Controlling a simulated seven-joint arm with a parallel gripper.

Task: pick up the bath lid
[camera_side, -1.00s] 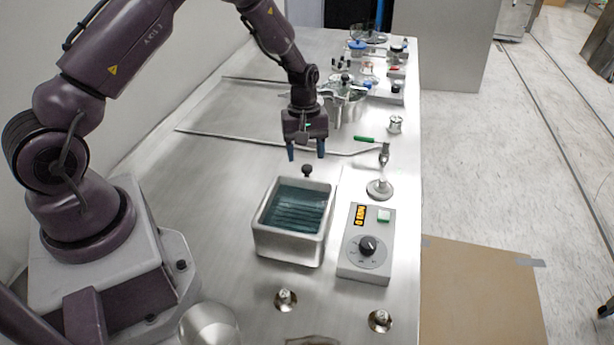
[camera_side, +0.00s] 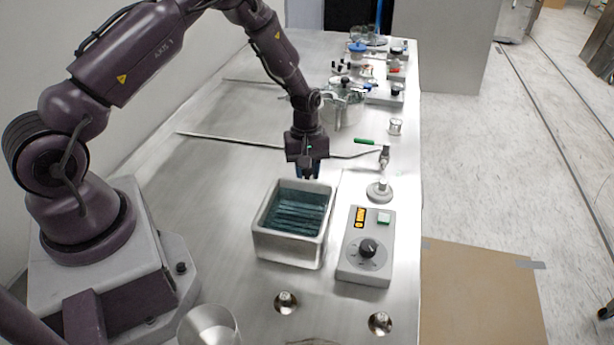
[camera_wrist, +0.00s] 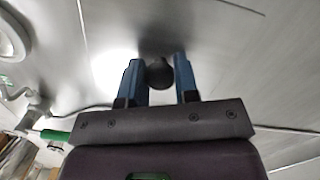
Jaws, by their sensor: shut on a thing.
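My gripper (camera_side: 309,172) is low over the bench, just behind the far wall of the open bath. In the wrist view, its two blue fingers (camera_wrist: 158,68) are on either side of the bath lid's round black knob (camera_wrist: 160,74), shut on it. The lid's plate cannot be told apart from the shiny metal around the knob. In the side view, the knob is hidden by the fingers. The rectangular steel bath (camera_side: 290,248) is uncovered, with dark teal liquid (camera_side: 298,211) inside.
A grey control box (camera_side: 365,245) with a black dial stands right of the bath. A round-based stand (camera_side: 379,191) is behind it. Two small metal knobs are in front. A long thin rod (camera_side: 250,142) crosses the bench behind my gripper. Glassware and small devices crowd the far end.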

